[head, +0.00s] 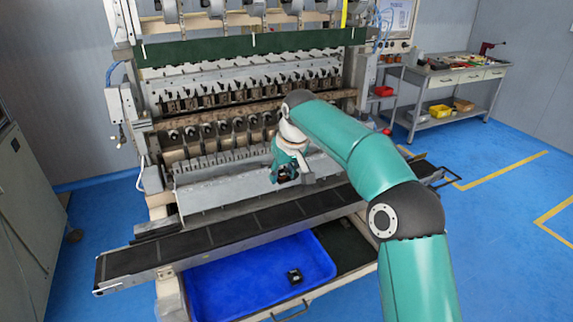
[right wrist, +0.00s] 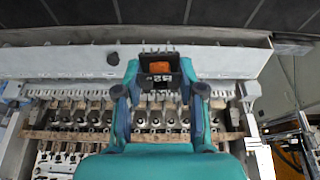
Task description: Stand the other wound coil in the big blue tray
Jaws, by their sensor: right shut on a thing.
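My right gripper (head: 286,177) is in front of the coil winder's lower row, above the dark conveyor. In the right wrist view the gripper (right wrist: 160,85) is shut on a wound coil (right wrist: 160,67), a dark square body with an orange middle and pins along one edge. In the head view this coil is small and mostly hidden by the fingers. The big blue tray (head: 230,283) is below and in front of the conveyor. Another wound coil (head: 294,276) is in the tray, near its right side. My left gripper is not in view.
The conveyor (head: 200,243) runs across the winder's front, between the gripper and the tray. The winder (head: 235,110) stands close behind the gripper. The tray's left and middle floor is clear. A side bench (head: 450,80) is at the back right.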

